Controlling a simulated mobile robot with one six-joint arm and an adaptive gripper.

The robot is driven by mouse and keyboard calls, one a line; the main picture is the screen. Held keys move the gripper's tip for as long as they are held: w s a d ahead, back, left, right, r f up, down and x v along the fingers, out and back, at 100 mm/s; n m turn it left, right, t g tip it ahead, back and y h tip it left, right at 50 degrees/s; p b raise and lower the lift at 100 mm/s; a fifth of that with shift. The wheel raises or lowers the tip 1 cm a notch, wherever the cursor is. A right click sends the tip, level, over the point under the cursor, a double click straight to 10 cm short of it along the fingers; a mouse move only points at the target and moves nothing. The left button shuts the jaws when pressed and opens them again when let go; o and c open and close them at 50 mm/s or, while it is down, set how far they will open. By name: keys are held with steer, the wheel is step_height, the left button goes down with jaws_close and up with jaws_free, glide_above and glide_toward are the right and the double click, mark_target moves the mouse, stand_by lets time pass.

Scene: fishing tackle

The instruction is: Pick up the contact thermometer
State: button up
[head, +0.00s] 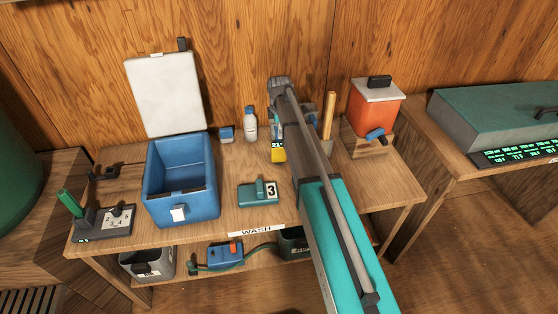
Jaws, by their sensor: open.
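A small yellow device with a dark display reading about "21" (278,151) stands on the wooden bench, just left of my arm. It looks like the contact thermometer, but its upper part and right side are partly covered by my arm. My arm reaches over the bench from the lower right. My gripper (275,116) is at its far end, above and behind the yellow device, largely hidden by my own arm links. It is open. I cannot see anything between its fingers, and it seems apart from the device.
A blue cooler (181,205) with its white lid raised stands left. A teal block marked 3 (258,193) sits in front. A white bottle (250,125) and small blue jar (226,134) stand behind. An orange container (373,110) stands right. Bare bench shows between cooler and block.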

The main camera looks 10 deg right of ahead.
mark_target(279, 144)
steer(key=shift+f+b, duration=3.15)
steer(key=shift+f, duration=0.3)
steer(key=shift+a+f+b, duration=0.2)
steer(key=shift+f+b, duration=2.4)
jaws_close()
